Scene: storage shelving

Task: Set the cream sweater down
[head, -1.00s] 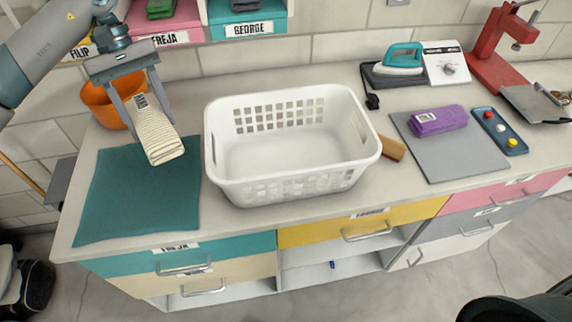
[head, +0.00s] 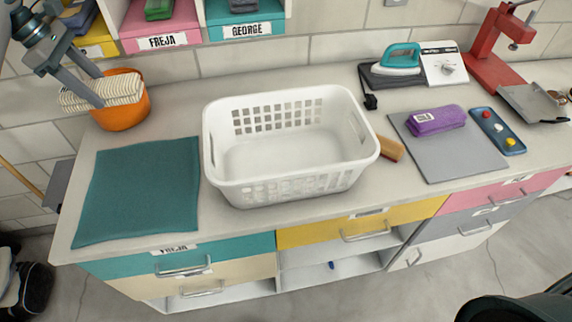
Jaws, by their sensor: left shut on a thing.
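The cream sweater (head: 122,90) is a folded, striped bundle at the upper left of the head view. My left gripper (head: 101,91) is shut on it, with its fingers coming down from the upper left. The sweater lies across the upper part of the orange tub (head: 122,118) and sticks out past its left side. I cannot tell whether it touches the tub's rim or hangs above it. My right gripper is not in view.
A teal mat (head: 140,190) lies bare at the counter's left. An empty white basket (head: 290,185) stands mid-counter. A purple bundle (head: 450,121) lies on a grey mat (head: 465,160) at right, near an iron (head: 398,60). Labelled bins (head: 160,28) stand above.

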